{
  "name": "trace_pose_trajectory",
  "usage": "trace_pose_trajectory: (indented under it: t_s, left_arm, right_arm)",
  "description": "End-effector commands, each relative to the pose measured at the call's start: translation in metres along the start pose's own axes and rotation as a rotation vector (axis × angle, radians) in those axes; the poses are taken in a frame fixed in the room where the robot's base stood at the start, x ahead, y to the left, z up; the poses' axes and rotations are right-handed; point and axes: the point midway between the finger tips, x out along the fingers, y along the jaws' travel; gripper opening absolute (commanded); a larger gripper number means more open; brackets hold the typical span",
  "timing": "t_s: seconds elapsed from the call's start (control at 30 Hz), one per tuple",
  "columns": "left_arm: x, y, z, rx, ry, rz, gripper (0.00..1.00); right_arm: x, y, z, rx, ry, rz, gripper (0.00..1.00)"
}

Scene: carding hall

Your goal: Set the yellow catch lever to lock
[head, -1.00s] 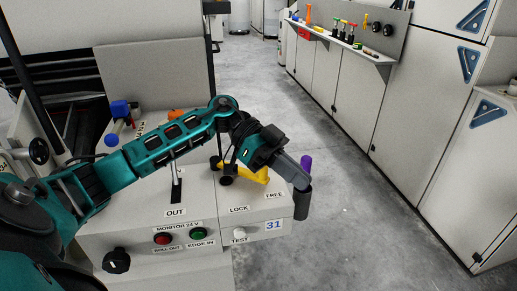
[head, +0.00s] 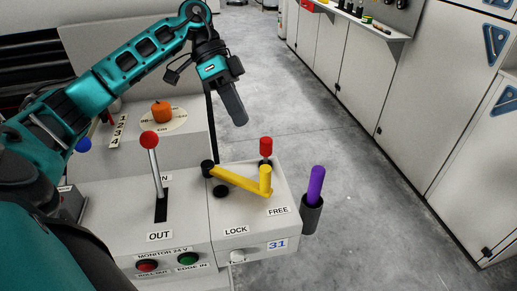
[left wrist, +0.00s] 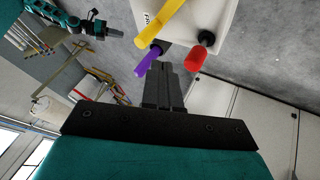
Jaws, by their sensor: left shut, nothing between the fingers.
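The yellow catch lever (head: 238,180) lies on the pale control box, running from a dark pivot at its left to an upright yellow handle (head: 265,180) at its right. The handle end is by the FREE label (head: 278,211), apart from the LOCK label (head: 236,230). My left gripper (head: 238,117) is shut and empty, raised beyond the lever and clear of it. In the left wrist view its closed fingers (left wrist: 163,88) point toward the yellow lever (left wrist: 158,22) without touching it. A dark gripper-like end on a teal arm (left wrist: 98,27) shows small there, its jaws unclear.
A red knob (head: 265,147) stands just behind the yellow handle. A purple handle (head: 317,184) stands in a dark holder at the box's right. A red-balled lever (head: 150,141) rises at the left, with an orange knob (head: 161,112) behind it. Open floor lies to the right.

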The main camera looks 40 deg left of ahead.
Motion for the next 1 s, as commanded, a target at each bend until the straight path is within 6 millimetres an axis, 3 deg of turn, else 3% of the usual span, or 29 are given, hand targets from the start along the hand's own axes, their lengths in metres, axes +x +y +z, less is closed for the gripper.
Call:
trace_pose_trajectory:
  t_s: [0.37, 0.8, 1.0]
  left_arm:
    - [0.004, 0.0, 0.0, 0.001, 0.0, 0.001, 0.0]
    - [0.075, 0.0, 0.001, 0.003, 0.0, 0.003, 0.0]
    - [0.096, 0.0, 0.0, 0.001, 0.001, 0.001, 0.0]
  right_arm:
    - [0.0, 0.0, 0.004, 0.001, -0.007, 0.001, 0.0]
    - [0.005, -0.003, 0.008, 0.005, -0.009, -0.008, 0.0]
    - [0.006, -0.005, 0.005, 0.004, -0.002, -0.013, 0.0]
